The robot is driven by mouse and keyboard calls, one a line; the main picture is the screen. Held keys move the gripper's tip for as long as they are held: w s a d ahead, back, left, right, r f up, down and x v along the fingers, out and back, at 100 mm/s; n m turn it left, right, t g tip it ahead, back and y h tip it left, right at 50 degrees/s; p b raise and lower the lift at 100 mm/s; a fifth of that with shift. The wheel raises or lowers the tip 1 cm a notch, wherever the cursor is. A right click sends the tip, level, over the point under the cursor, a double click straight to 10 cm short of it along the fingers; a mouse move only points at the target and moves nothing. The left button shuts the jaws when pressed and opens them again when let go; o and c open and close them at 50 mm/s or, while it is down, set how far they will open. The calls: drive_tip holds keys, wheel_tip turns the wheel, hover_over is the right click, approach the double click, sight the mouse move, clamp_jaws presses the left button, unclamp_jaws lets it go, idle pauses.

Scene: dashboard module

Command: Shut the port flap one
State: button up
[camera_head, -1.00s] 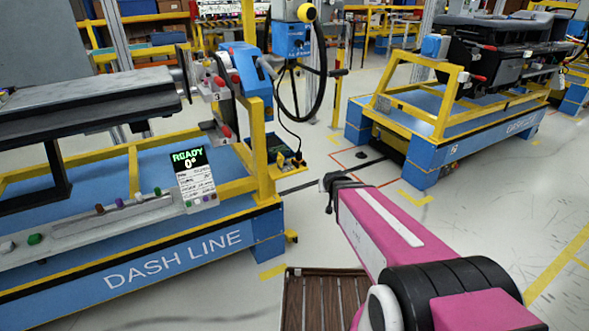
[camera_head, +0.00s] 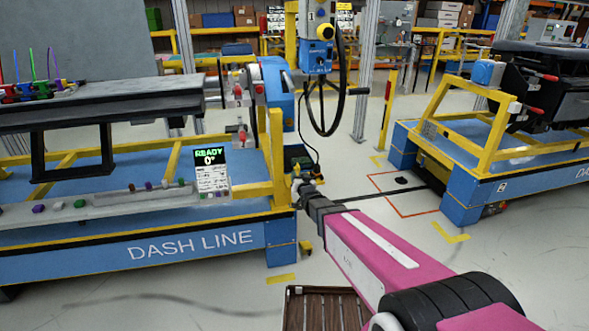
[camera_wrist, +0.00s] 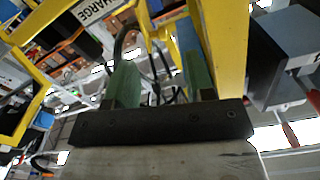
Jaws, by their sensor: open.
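My gripper (camera_head: 299,186) is at the end of my pink arm, in front of the stand's right end and lower than the charging unit. In the wrist view its two green fingers (camera_wrist: 160,82) are apart with nothing held between them. A yellow frame with a CHARGE sign (camera_wrist: 97,10) shows beyond them.
The DASH LINE stand (camera_head: 190,246) fills the left, with a READY screen (camera_head: 211,170) at its front. Another blue and yellow stand (camera_head: 465,200) is at the right. Open floor (camera_head: 400,230) lies between the stands.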

sight(297, 169)
drive_tip(key=x, duration=0.8)
drive_tip(key=shift+w, duration=0.25)
drive_tip(key=shift+c, duration=0.3)
